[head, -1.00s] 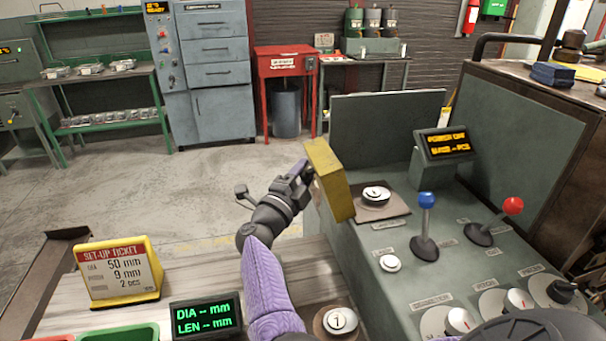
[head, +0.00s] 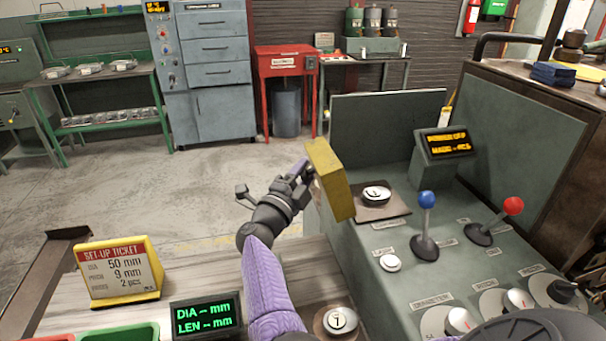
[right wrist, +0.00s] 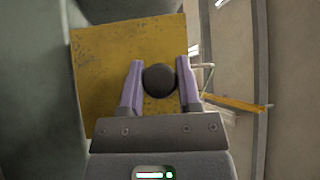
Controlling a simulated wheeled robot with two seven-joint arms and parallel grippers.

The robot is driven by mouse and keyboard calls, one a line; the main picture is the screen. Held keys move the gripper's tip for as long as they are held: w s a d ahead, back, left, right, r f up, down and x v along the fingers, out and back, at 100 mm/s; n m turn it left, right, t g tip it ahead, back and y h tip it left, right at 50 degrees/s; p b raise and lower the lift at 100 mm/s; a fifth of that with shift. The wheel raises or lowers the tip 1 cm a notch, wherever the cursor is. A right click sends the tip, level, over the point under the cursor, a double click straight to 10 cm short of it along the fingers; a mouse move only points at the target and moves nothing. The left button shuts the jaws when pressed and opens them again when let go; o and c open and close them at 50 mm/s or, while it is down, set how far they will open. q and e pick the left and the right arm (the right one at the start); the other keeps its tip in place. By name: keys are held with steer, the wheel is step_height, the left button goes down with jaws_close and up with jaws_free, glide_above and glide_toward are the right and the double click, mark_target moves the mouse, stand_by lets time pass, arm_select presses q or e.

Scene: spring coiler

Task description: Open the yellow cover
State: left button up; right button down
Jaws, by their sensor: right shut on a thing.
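The yellow cover (head: 332,180) stands steeply tilted at the left edge of the green machine top in the head view. Beside it, to the right, a round white-topped button (head: 376,193) on a brown plate is uncovered. My right gripper (head: 306,172) is on the left side of the cover. In the right wrist view, the gripper's purple fingers (right wrist: 160,80) are shut on a black round knob (right wrist: 159,77), which sits on the worn yellow cover face (right wrist: 125,50). In the head view the knob is hidden. My left gripper is not in view.
The machine panel has a blue-topped lever (head: 426,201), a red-topped lever (head: 513,206), several dials and an orange-lettered display (head: 446,142). A yellow set-up ticket (head: 118,272) and a green-lettered display (head: 206,315) stand at lower left. Open floor (head: 180,190) lies behind the arm.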

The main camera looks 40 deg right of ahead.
steer(key=shift+f, duration=0.1)
steer(key=p, duration=0.1)
steer(key=r+m+p, duration=0.1)
steer(key=p, duration=0.1)
steer(key=d+r+y+p, duration=0.1)
steer(key=shift+s+r+m+g, duration=0.2)
steer(key=shift+s+m+g, duration=0.1)
steer(key=shift+s+g, duration=0.1)
steer(key=shift+s+d+m+y+p, duration=0.1)
steer(key=shift+d+m+y+p, duration=0.25)
steer(key=shift+p, duration=0.25)
steer(key=shift+f, duration=0.2)
steer(key=shift+c, duration=1.6)
jaws_free()
